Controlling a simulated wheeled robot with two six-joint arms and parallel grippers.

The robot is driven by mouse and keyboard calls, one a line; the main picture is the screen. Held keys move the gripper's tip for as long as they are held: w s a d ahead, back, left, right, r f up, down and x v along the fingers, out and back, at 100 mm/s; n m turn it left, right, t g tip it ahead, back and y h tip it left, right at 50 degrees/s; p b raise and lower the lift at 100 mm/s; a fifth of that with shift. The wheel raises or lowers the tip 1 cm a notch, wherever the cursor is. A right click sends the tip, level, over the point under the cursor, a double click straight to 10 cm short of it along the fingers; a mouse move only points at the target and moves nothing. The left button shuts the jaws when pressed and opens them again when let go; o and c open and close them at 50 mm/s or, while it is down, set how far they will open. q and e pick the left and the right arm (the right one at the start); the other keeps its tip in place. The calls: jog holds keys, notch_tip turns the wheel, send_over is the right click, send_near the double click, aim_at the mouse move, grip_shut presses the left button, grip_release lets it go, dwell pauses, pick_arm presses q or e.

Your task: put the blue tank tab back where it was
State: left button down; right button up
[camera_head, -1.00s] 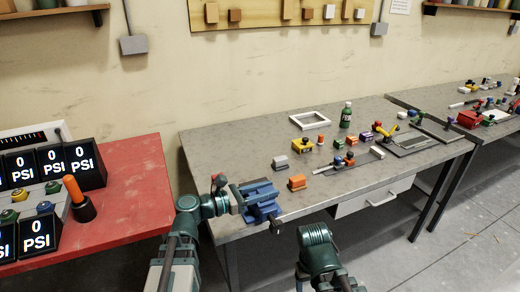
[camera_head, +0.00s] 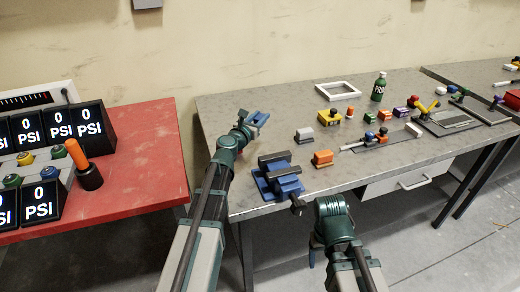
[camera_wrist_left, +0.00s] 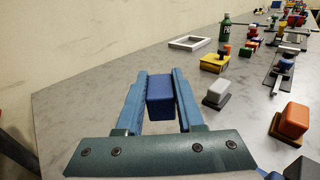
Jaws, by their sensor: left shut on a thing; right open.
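The blue tank tab (camera_wrist_left: 160,98) shows in the left wrist view as a blue block between the two fingers of my left gripper (camera_wrist_left: 158,100). The gripper is shut on it, over the grey workbench (camera_wrist_left: 75,120). In the head view my left gripper (camera_head: 257,120) is over the bench's left part, behind the blue vise (camera_head: 278,182); I cannot tell the tab from the blue fingers there. Whether the tab touches the bench is unclear. My right gripper (camera_head: 313,256) hangs low in front of the bench edge, mostly hidden by its wrist. The tab's former place is not identifiable.
A grey block (camera_head: 304,135) and an orange block (camera_head: 322,158) stand right of the vise. A white frame (camera_head: 338,92), a green bottle (camera_head: 379,87) and a yellow block (camera_head: 329,119) stand farther back. The bench's back left is clear. A red table (camera_head: 140,150) is left.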

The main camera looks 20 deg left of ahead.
aim_at(260, 149)
pick_arm(q)
jog(key=shift+f+b, duration=5)
jog(key=shift+f, duration=0.05)
jog(key=shift+f+b, duration=0.55)
jog(key=shift+b, duration=0.1)
jog(key=shift+s, duration=0.1)
jog(key=c, duration=0.5)
grip_release()
jog(key=shift+r, duration=0.1)
